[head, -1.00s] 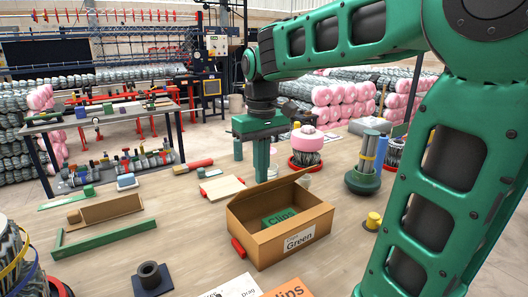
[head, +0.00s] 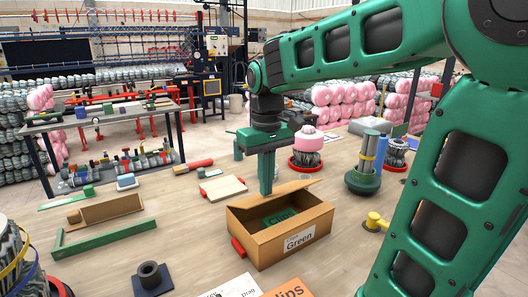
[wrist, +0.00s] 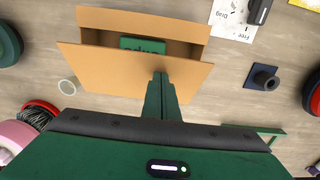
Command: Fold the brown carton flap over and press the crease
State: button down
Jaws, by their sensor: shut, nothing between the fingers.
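The brown carton (head: 262,243), with a white "Green" label, stands open on the table; it also shows in the wrist view (wrist: 150,22). Its brown flap (head: 302,187) slants up along the far long side; in the wrist view the flap (wrist: 115,72) is a wide tan panel. A green "Clips" box (head: 278,217) lies inside, partly hidden. My gripper (head: 267,191) is shut and empty, pointing down at the flap's far side. In the wrist view its fingertips (wrist: 160,76) overlap the flap. I cannot tell whether they touch it.
A red object (head: 238,247) lies against the carton's left side. A yellow part (head: 375,221) and a dark green holder (head: 362,181) stand to the right. A black spool (head: 150,275) and papers (head: 235,288) lie in front.

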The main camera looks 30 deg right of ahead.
jog(key=shift+s+f, duration=0.25)
jog(key=shift+f, duration=0.25)
jog(key=shift+s+f, duration=0.4)
jog(key=shift+f, duration=0.55)
jog(key=shift+s+f, duration=0.15)
jog(key=shift+f, duration=0.85)
jog(key=shift+r, duration=3.55)
